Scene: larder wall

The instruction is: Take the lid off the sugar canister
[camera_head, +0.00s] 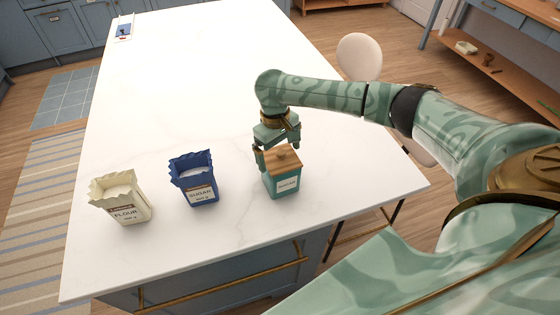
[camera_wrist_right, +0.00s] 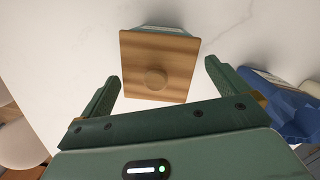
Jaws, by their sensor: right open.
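The canister (camera_head: 284,187) is a green box with a pale label, too small to read, standing upright on the white island top. Its square wooden lid (camera_head: 283,160) with a round knob is on it. In the right wrist view the lid (camera_wrist_right: 157,62) and its knob (camera_wrist_right: 155,80) show from above. My right gripper (camera_head: 276,147) is open at the canister's top, pointing down. In the wrist view its fingers (camera_wrist_right: 162,72) stand apart on either side of the lid's near part, with nothing held. My left gripper is out of view.
A blue sugar bag (camera_head: 195,180) stands left of the canister, and a cream flour bag (camera_head: 122,199) stands farther left. A pale stool (camera_head: 359,57) stands beyond the right edge.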

